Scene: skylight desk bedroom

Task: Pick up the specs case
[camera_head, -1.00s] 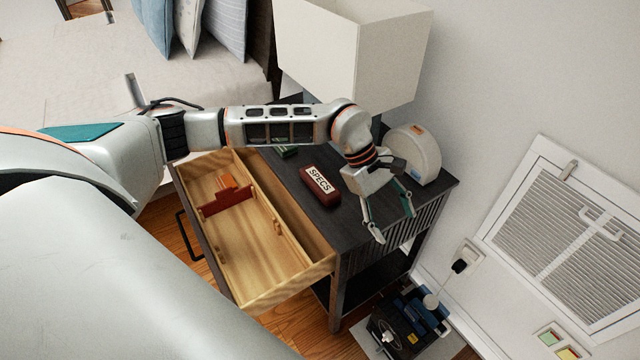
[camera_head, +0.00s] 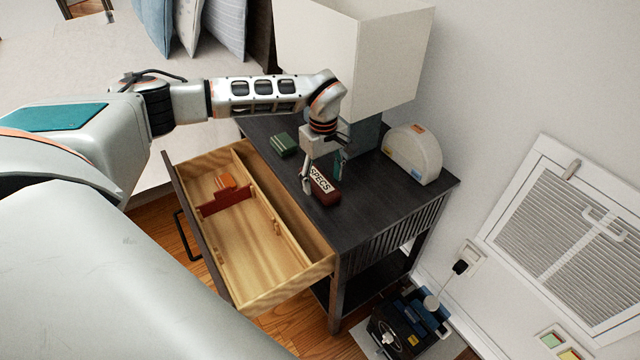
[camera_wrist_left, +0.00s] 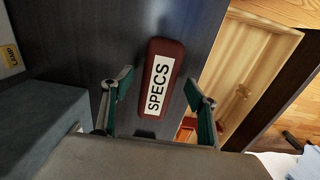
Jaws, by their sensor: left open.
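The specs case (camera_head: 328,192) is dark red with a white label reading SPECS. It lies on the dark top of the nightstand (camera_head: 375,205), near the open drawer. My left gripper (camera_head: 323,185) is open above the case, with one finger on each side of it. In the left wrist view the case (camera_wrist_left: 160,80) lies between and ahead of the two green-padded fingertips (camera_wrist_left: 160,85), with a gap on both sides. Its near end is close to the gripper body. My right gripper is not in view.
The wooden drawer (camera_head: 250,255) stands open, with a red divider (camera_head: 226,200) and an orange item (camera_head: 227,181) inside. A green block (camera_head: 284,145), a lamp (camera_head: 350,55) and a rounded white device (camera_head: 413,155) stand on the nightstand. A dark machine (camera_head: 400,325) is on the floor.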

